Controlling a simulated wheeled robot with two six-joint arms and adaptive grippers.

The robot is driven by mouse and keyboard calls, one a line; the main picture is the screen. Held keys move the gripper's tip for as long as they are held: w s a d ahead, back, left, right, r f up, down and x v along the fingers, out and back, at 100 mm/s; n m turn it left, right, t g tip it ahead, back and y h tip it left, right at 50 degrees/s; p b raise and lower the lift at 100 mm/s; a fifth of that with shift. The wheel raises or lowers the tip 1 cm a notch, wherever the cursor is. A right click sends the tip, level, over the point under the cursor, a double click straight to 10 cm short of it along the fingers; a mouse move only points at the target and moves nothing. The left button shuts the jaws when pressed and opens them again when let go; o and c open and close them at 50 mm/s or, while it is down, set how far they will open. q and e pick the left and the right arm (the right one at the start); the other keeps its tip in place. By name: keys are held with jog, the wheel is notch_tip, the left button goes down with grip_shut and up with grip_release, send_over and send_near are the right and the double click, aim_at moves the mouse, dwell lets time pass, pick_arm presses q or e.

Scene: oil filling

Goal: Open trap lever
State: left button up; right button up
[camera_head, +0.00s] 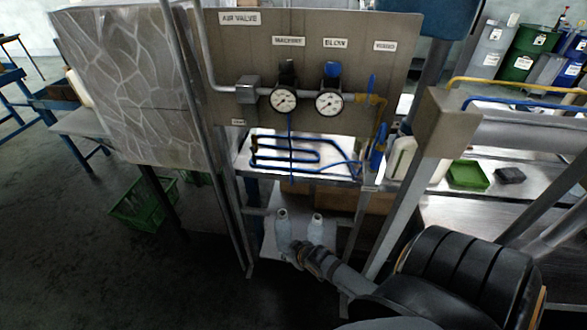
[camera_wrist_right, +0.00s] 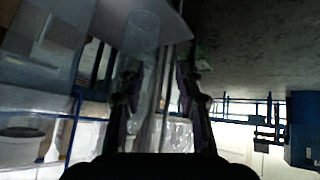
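I cannot pick out the trap lever for certain in either view. My right gripper (camera_head: 298,248) is low under the panel, beside two pale bottle-like parts (camera_head: 283,226). In the right wrist view its two dark fingers (camera_wrist_right: 157,100) stand apart with a gap between them. A pale translucent cylinder (camera_wrist_right: 144,35) shows beyond the gap. I see no contact clearly. My left gripper is not in view.
A metal shelf (camera_head: 245,160) with blue tubing lies under the panel. Grey upright posts (camera_head: 232,190) stand beside the gripper's area. A green crate (camera_head: 145,205) is on the floor at left. A green tray (camera_head: 467,175) lies on the right bench.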

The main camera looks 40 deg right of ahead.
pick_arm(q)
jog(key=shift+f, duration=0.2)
pick_arm(e)
jog(key=shift+s+f+g, duration=0.2)
jog(key=shift+s+f, duration=0.25)
jog(key=shift+f, duration=0.35)
jog(key=shift+s+f+g, duration=0.2)
jog(key=shift+s+f, duration=0.25)
jog(key=shift+f, duration=0.35)
jog(key=s+f+m+g, duration=0.1)
jog(key=s+f+g, duration=0.2)
jog(key=s+f, duration=1.25)
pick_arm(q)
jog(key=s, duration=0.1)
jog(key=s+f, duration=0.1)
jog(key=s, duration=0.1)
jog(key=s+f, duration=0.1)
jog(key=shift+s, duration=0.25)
pick_arm(e)
jog(key=s+a+f+g, duration=0.1)
jog(key=s+f, duration=0.4)
jog(key=s, duration=0.2)
jog(key=s+a+f+g, duration=0.2)
jog(key=s+f, duration=0.2)
jog(key=s, duration=0.4)
jog(key=shift+a+f, duration=0.15)
jog(key=shift+f, duration=0.2)
